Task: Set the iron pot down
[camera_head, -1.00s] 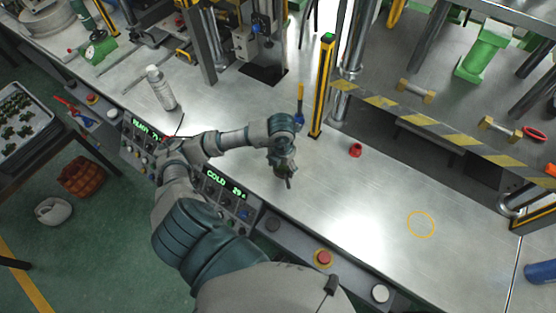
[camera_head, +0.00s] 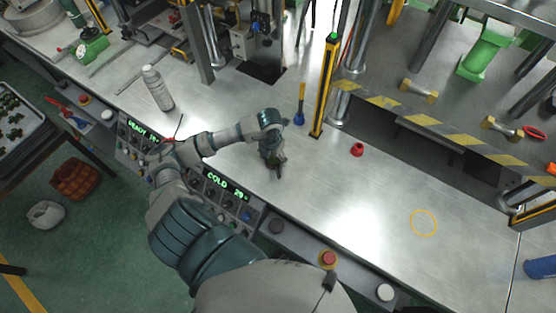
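I see nothing that I can clearly identify as the iron pot. My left gripper (camera_head: 277,168) points down over the metal bench (camera_head: 330,205), near its front control panel. The gripper is small and dark here, so I cannot tell whether its fingers are open or shut, and no pot shows in it. A thin yellow ring (camera_head: 423,222) is marked on the bench to the right, with nothing standing in it. My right gripper is not in view.
A small red part (camera_head: 357,149) and a blue-and-yellow tool (camera_head: 299,105) are beside the yellow-black post (camera_head: 325,85). A white bottle (camera_head: 157,88) stands at left. A striped press edge (camera_head: 430,120) borders the back. The bench around the ring is clear.

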